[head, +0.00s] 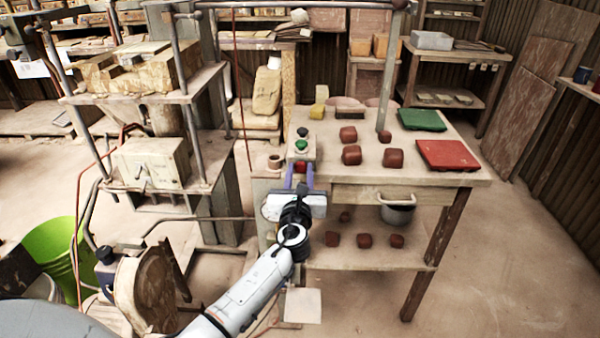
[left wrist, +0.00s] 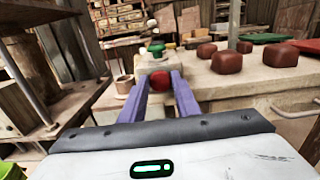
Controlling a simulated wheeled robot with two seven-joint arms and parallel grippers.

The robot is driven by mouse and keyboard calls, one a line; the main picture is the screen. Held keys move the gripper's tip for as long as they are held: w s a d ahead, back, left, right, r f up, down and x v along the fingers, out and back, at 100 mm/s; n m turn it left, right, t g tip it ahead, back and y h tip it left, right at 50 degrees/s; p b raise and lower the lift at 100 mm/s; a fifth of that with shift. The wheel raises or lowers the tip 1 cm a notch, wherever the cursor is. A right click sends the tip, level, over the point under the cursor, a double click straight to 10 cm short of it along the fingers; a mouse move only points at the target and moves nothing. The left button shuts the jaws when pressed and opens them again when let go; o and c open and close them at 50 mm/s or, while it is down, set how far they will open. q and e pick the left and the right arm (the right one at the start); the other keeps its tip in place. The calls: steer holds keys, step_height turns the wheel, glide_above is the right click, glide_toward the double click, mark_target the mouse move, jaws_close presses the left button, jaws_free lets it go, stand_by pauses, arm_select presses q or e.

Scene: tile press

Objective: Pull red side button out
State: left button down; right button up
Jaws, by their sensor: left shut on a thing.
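The red side button (left wrist: 160,80) is on the near face of a small pale control box (head: 303,148) at the table's left front corner. It also shows in the head view (head: 300,167). Green (head: 301,145) and black (head: 302,131) buttons are on top of the box. My left gripper (head: 299,174) reaches the box from the front. Its two purple fingers (left wrist: 160,88) are on either side of the red button and shut on it. My right gripper is in neither view.
The table (head: 455,178) holds several red-brown clay lumps (head: 351,155), a green tile tray (head: 421,120) and a red one (head: 447,155). A drawer with a handle (head: 393,200) is below. A press stand (head: 150,165) is to the left, with a green bucket (head: 55,245).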

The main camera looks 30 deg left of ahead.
arm_select(q)
steer(key=shift+s+d+p, duration=0.35)
steer(key=shift+s+p, duration=0.2)
steer(key=shift+s, duration=0.05)
steer(key=shift+f, duration=0.1)
steer(key=c, duration=1.4)
jaws_free()
steer(key=shift+o, duration=0.2)
steer(key=shift+s+d, duration=0.1)
steer(key=v, duration=1)
steer(key=shift+d, duration=0.1)
